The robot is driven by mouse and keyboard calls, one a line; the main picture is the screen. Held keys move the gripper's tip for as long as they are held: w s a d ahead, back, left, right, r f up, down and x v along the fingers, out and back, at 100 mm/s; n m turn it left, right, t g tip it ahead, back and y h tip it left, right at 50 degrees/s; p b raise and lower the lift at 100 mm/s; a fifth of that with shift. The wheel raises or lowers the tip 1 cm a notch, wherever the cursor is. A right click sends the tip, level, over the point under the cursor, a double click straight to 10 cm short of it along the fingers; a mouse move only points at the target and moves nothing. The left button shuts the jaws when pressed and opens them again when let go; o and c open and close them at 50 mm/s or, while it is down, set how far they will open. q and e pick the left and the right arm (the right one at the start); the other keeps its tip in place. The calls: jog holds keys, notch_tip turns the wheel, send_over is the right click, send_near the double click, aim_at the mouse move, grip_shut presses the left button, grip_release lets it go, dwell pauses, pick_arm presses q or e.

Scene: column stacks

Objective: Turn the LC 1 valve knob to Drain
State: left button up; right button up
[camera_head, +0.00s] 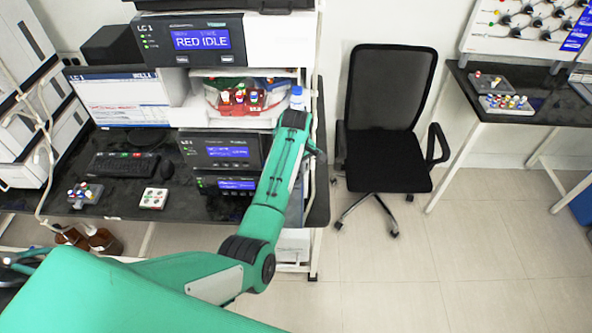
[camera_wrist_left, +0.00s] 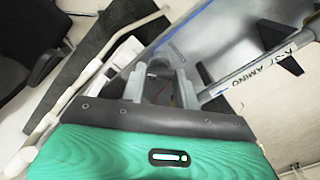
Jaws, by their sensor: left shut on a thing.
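In the left wrist view, my left gripper (camera_wrist_left: 160,80) has its two grey fingers on either side of a small grey rounded part, the valve knob (camera_wrist_left: 158,68), and is shut on it. The knob is partly hidden by the fingers, and its pointer and any Drain mark cannot be read. In the head view, my left arm reaches up to the right side of the LC 1 stack (camera_head: 198,40), whose top screen reads RED IDLE. The gripper and knob cannot be made out there. My right gripper is not in view.
A column labelled AMINO (camera_wrist_left: 260,75) lies close right of the fingers in the wrist view. A black chair (camera_head: 388,120) stands right of the bench.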

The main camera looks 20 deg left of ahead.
pick_arm(q)
jog(key=shift+n, duration=0.5)
jog(key=o, duration=1)
jog(key=shift+r, duration=0.1)
